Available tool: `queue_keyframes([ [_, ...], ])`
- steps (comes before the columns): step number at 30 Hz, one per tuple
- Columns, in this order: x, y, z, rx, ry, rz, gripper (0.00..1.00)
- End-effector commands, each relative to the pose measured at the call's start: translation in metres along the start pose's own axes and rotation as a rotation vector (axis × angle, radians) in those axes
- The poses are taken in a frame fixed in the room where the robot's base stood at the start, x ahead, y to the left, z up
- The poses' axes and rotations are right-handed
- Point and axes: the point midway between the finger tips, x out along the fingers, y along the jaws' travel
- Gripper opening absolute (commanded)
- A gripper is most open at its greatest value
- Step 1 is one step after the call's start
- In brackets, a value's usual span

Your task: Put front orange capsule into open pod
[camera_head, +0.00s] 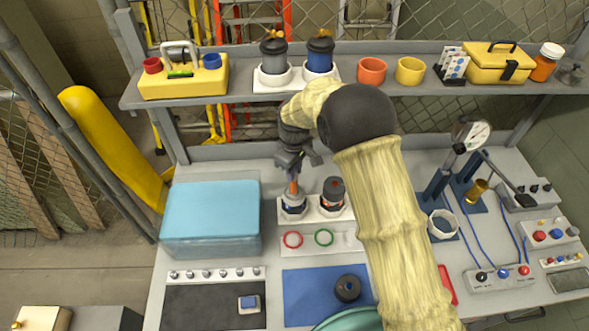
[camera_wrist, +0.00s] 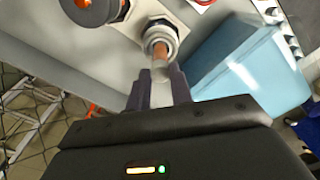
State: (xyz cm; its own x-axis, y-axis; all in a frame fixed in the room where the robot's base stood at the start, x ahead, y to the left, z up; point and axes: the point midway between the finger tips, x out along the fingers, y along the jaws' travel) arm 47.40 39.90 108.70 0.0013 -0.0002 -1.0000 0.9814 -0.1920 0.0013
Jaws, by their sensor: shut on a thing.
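My gripper (camera_head: 292,176) points down at the left pod and is shut on an orange capsule (camera_head: 293,188). In the wrist view the fingers (camera_wrist: 160,80) close on the capsule (camera_wrist: 159,50) from both sides. The open pod (camera_head: 293,204) is a white and metal ring-topped socket, also seen in the wrist view (camera_wrist: 160,32). The capsule's lower end is at the pod's mouth and seems partly inside; how deep is hidden. A second pod (camera_head: 332,204) to the right has a dark capped top.
A blue translucent box (camera_head: 212,218) stands close on the left. Red and green rings (camera_head: 323,237) lie on a white plate in front. The shelf above holds two capped canisters (camera_head: 319,58), cups and a yellow case. Gauges and cables fill the right side.

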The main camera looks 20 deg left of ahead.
Motion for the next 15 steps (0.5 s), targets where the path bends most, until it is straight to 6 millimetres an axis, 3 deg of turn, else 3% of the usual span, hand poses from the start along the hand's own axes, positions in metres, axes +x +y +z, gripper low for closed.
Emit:
queue_keyframes([
  [15, 0.014, 0.001, 0.001, 0.002, 0.0, 0.0, 0.09],
])
